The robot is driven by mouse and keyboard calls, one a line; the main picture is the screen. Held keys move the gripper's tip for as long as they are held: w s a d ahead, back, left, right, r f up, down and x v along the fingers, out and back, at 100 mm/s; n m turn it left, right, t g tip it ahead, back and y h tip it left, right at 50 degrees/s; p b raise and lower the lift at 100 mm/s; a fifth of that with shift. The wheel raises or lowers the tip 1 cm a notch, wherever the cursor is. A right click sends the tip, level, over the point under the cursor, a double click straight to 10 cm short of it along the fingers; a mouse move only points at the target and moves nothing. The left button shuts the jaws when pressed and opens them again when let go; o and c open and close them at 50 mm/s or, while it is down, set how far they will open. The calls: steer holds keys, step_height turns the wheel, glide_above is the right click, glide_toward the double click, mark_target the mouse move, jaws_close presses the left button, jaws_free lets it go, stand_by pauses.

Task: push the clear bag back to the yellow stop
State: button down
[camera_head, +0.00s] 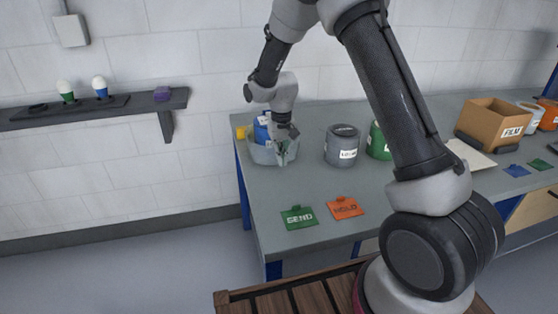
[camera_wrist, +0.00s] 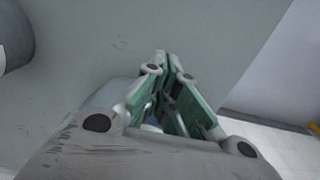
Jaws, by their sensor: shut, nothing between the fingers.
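The clear bag (camera_head: 262,153) stands at the left end of the grey bench in the head view, a pale translucent shape with something blue and white (camera_head: 261,130) in it. The yellow stop (camera_head: 240,132) is a small block just behind and left of the bag, partly hidden. My gripper (camera_head: 284,160) points down at the bag's right front side, overlapping it in the picture; I cannot tell whether they touch. In the wrist view my gripper (camera_wrist: 168,62) has its green-padded fingers together at the tips, with nothing seen held between them. The bag is not clearly seen there.
A grey labelled can (camera_head: 342,145) and a green can (camera_head: 379,141) stand right of the bag. Flat green SEND (camera_head: 298,217) and orange HOLD (camera_head: 345,208) cards lie in front. A FILM box (camera_head: 498,122) is farther right. The bench's left edge is close to the bag.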

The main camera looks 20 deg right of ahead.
steer(key=shift+w, duration=2)
steer(key=shift+s, duration=2.05)
steer(key=shift+s+d, duration=0.1)
steer(key=shift+s, duration=0.25)
steer(key=shift+n+g, duration=0.6)
steer(key=shift+g, duration=0.3)
steer(key=s, duration=0.1)
steer(key=s+d, duration=0.1)
steer(key=s, duration=0.3)
steer(key=shift+s+d+f, duration=0.15)
steer(key=shift+d, duration=0.1)
steer(key=s+d+r+t, duration=0.2)
steer(key=s+d+r, duration=0.2)
steer(key=s+r, duration=0.4)
steer(key=s+d+r+t, duration=0.2)
steer(key=s+d+r, duration=0.2)
steer(key=s+r, duration=0.5)
steer(key=s+d+r+m+t, duration=0.1)
steer(key=s+d+r+t, duration=0.1)
steer(key=s+d+r, duration=0.3)
steer(key=shift+s+r, duration=2.1)
steer(key=shift+s, duration=0.8)
